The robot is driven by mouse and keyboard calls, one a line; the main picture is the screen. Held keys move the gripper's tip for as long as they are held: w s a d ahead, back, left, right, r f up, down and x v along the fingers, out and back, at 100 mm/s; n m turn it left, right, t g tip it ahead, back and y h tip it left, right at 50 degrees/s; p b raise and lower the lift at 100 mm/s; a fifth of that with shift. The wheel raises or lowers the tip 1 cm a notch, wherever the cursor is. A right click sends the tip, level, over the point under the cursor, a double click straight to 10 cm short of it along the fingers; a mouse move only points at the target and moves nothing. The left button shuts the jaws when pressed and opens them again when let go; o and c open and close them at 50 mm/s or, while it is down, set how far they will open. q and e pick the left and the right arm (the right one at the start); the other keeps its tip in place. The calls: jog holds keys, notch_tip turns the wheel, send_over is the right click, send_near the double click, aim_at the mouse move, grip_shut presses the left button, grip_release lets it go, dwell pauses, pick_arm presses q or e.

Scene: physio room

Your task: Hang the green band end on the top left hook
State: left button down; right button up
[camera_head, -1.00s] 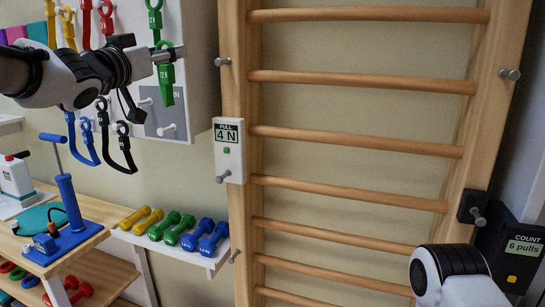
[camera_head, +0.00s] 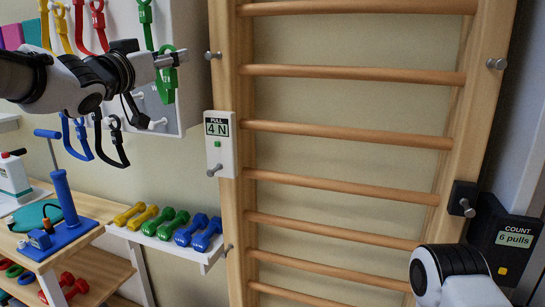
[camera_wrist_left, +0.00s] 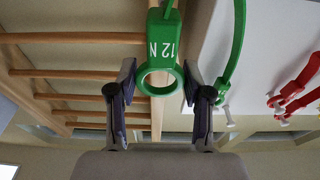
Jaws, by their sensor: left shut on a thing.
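The green band (camera_head: 146,15) hangs at the board on the left. Its green ring end (camera_head: 168,82), marked 12 N in the left wrist view (camera_wrist_left: 158,82), sits between the fingers of my left gripper (camera_head: 174,58). That gripper is shut on the end, left of the wall bars. The top left hook (camera_head: 212,55) is a metal peg on the left post, bare, a short way right of the gripper and apart from it in the head view. My right gripper is not in view.
The wall bars' left post (camera_head: 226,75) carries a 4 N box (camera_head: 220,145) with a peg. Another peg (camera_head: 497,64) is at top right. Red bands (camera_head: 90,25) hang beside the green one. Dumbbells (camera_head: 172,222) lie on a low shelf. A counter (camera_head: 510,240) reads 6 pulls.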

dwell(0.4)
pick_arm(q)
jog(key=shift+w+a+p, duration=0.1)
jog(key=shift+a+p, duration=0.15)
jog(key=shift+p, duration=0.1)
jog(key=shift+w, duration=0.15)
jog(key=p, duration=0.5)
send_near(207, 55)
jog(key=shift+w+r, duration=0.8)
jog(key=shift+w, duration=0.05)
jog(key=p+x, duration=0.4)
jog(key=x, duration=0.1)
jog(key=shift+w+d+f, duration=0.1)
jog(key=shift+d+f, duration=0.3)
jog(key=shift+f, duration=0.15)
